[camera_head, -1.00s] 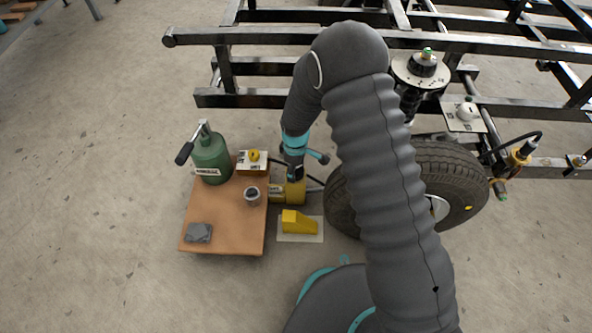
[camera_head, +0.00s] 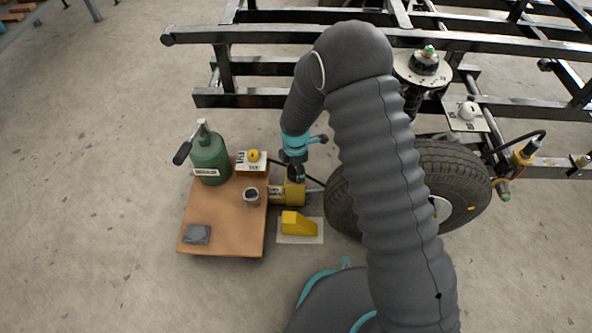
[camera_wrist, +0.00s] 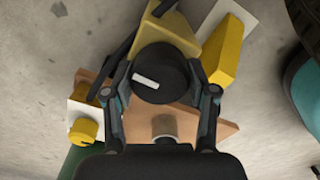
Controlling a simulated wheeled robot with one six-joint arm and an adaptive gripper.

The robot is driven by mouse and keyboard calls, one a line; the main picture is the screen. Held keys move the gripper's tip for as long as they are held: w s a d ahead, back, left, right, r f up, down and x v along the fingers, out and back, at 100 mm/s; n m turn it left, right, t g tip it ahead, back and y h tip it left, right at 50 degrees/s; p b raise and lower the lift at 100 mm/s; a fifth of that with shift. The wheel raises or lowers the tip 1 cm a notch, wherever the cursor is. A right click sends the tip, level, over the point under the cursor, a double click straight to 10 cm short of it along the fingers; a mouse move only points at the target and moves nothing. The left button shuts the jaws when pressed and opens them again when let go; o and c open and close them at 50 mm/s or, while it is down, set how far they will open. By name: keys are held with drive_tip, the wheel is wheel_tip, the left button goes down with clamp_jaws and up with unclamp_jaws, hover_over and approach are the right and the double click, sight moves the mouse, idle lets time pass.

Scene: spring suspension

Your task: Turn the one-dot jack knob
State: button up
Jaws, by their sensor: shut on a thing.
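The yellow jack (camera_head: 295,194) lies on the floor at the right edge of the wooden board; part of it also shows in the wrist view (camera_wrist: 172,30). Its black round knob (camera_wrist: 160,80) with a white bar mark fills the space between my fingers in the wrist view. My gripper (camera_head: 296,176) points down over the jack. In the wrist view my gripper (camera_wrist: 160,70) is shut on the knob, one finger on each side. The white bar lies nearly level, tilted slightly. No dot mark can be made out on the jack.
The wooden board (camera_head: 225,225) holds a green bottle jack (camera_head: 210,160), a yellow-knob box (camera_head: 252,160), a grey cup (camera_head: 251,196) and a dark block (camera_head: 197,234). A yellow wedge (camera_head: 297,223) sits on a white sheet below the jack. A tyre (camera_head: 455,170) and black frame (camera_head: 270,69) stand close.

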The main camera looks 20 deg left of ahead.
drive_tip(key=shift+w+a+n, duration=0.1)
drive_tip(key=shift+n, duration=0.7)
drive_tip(key=o, duration=1.2)
drive_tip(key=shift+c, duration=0.2)
drive_tip(key=shift+r, duration=0.1)
wheel_tip(320, 180, up, 12)
